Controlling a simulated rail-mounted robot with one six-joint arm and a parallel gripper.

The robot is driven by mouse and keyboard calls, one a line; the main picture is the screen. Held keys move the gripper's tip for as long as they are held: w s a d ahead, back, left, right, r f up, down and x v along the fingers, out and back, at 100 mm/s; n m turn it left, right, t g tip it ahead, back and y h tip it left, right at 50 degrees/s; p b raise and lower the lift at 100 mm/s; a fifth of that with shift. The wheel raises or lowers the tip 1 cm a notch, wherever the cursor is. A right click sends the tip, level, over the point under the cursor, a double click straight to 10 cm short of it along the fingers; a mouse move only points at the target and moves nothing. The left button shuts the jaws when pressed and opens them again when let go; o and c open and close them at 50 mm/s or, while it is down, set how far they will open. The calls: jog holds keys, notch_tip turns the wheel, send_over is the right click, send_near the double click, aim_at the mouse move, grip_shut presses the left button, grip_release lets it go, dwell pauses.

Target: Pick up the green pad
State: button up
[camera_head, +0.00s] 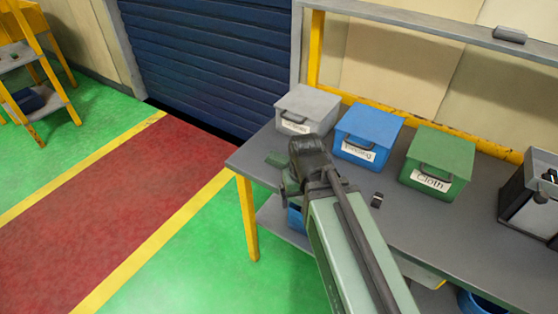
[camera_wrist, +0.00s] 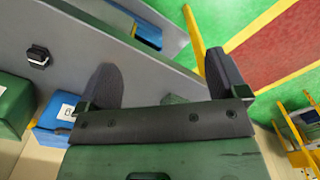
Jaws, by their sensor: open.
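The green pad (camera_head: 278,159) is a small flat dark-green piece. It lies on the grey table near its left end, in front of the grey box. In the wrist view a sliver of the green pad (camera_wrist: 173,99) shows between the finger bases, just beyond the dark gripper body, which hides part of it. My gripper (camera_wrist: 160,65) is open, its two dark fingers wide apart with nothing held between them. In the head view my arm's wrist is just right of the pad, and the fingers are mostly hidden.
A grey box (camera_head: 307,109), a blue box (camera_head: 368,135) and a green box labelled Cloth (camera_head: 438,162) line the table's back. A small dark block (camera_head: 376,200) lies right of my arm. A grey bin (camera_head: 530,195) stands at the right. The grey table (camera_head: 450,235) ends at the left.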

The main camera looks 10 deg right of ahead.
jog(key=w, duration=0.6)
jog(key=m+b, duration=0.1)
jog(key=m, duration=2.6)
send_over(279, 157)
jog(key=f, duration=0.1)
notch_tip(279, 157, down, 12)
jog(key=b, duration=1.1)
jog(key=shift+w+r, duration=0.15)
jog(key=shift+r, duration=0.25)
jog(key=c, duration=1.1)
